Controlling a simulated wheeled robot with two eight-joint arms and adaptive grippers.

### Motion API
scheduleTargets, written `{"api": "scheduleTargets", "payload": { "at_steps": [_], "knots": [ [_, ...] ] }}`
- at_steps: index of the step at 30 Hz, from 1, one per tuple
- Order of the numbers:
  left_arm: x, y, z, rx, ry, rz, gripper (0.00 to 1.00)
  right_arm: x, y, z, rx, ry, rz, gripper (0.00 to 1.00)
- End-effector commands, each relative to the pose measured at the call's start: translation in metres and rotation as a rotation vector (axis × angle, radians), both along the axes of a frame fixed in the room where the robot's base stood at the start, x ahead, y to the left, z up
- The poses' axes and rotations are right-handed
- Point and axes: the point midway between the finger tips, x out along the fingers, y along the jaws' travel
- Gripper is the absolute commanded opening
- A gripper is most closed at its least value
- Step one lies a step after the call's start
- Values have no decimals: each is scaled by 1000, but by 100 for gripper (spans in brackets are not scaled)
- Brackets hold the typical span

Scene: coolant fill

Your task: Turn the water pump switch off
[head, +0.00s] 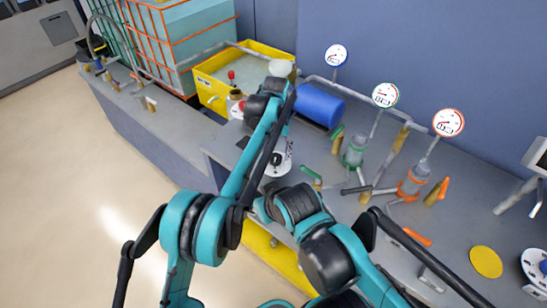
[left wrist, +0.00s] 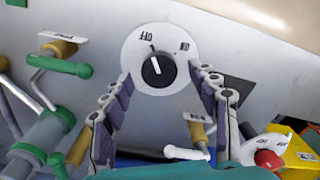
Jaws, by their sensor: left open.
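The water pump switch is a white round dial (left wrist: 162,57) with a black knob (left wrist: 158,70) and ON and OFF labels. In the left wrist view, the knob's white mark points roughly toward OFF. The dial also shows in the head view (head: 279,160), partly hidden by my arm. My left gripper (left wrist: 163,74) is open, its two fingers spread on either side of the knob, with nothing between them held. I cannot tell whether a fingertip touches the dial. In the head view this gripper is mostly hidden by my own arm. My right gripper is not seen.
A yellow basin (head: 212,90) and a blue tank (head: 320,104) stand behind the switch. A green valve (head: 355,150) and an orange valve (head: 414,180) are to the right, with gauges above. A red-knobbed dial (left wrist: 268,158) is at the lower right in the left wrist view.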

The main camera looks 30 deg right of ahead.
Motion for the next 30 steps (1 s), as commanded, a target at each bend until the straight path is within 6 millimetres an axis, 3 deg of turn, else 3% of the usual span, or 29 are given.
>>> {"api": "scheduleTargets", "payload": {
  "at_steps": [4, 14, 20, 30],
  "knots": [
    [0, 0, -17, -1, 0, 1, 60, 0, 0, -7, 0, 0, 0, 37],
    [0, 0, -21, -1, 0, 1, 60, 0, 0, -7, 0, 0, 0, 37],
    [0, 0, -20, -1, 0, 1, 10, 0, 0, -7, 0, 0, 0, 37],
    [0, 0, -19, -2, 0, 120, 10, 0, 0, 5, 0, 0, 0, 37]
  ]
}}
